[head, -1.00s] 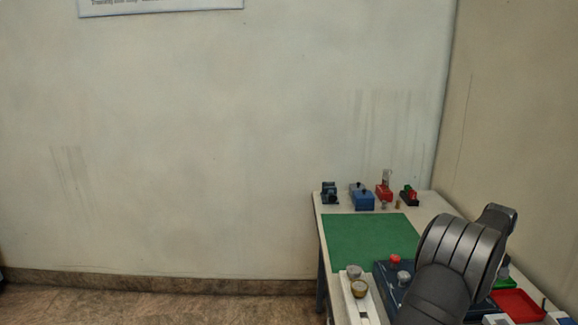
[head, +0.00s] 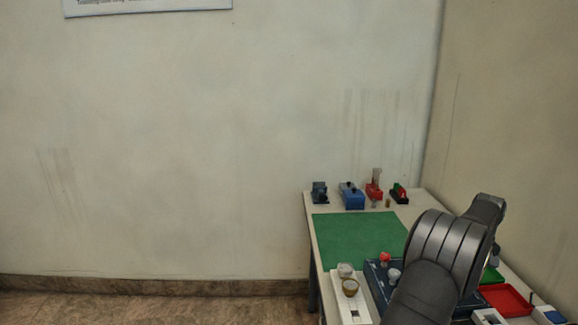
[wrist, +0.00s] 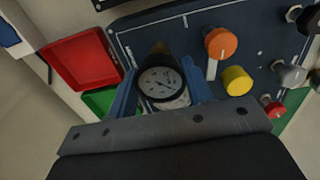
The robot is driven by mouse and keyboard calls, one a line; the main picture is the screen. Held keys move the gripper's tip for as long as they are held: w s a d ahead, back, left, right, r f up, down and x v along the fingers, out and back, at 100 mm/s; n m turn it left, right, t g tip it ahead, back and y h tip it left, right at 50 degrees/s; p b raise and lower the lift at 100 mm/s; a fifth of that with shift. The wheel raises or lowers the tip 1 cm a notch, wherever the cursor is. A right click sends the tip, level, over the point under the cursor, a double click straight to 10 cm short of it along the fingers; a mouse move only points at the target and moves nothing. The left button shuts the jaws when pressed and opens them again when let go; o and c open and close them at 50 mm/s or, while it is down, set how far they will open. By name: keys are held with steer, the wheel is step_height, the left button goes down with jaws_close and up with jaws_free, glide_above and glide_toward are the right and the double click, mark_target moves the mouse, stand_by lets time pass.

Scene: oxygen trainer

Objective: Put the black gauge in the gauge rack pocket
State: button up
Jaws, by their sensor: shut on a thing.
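In the head view my arm hides the gripper and the black gauge. A white rack (head: 359,313) at the table's near left holds a silver-rimmed and a brass-rimmed round gauge and has a small dark opening in front.
The panel bears an orange knob (wrist: 220,43), a yellow knob (wrist: 237,80) and a red knob (wrist: 272,107). A red tray (wrist: 82,60) and a green tray (wrist: 101,100) lie beside it. The green mat (head: 355,240) is clear. Several small devices stand along the back edge.

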steer(key=shift+r, duration=1.85)
steer(key=a+f, duration=0.3)
steer(key=a, duration=2.8)
steer(key=shift+s, duration=0.2)
steer(key=shift+a+f, duration=0.1)
steer(key=shift+f, duration=2.4)
steer(key=shift+f, duration=0.3)
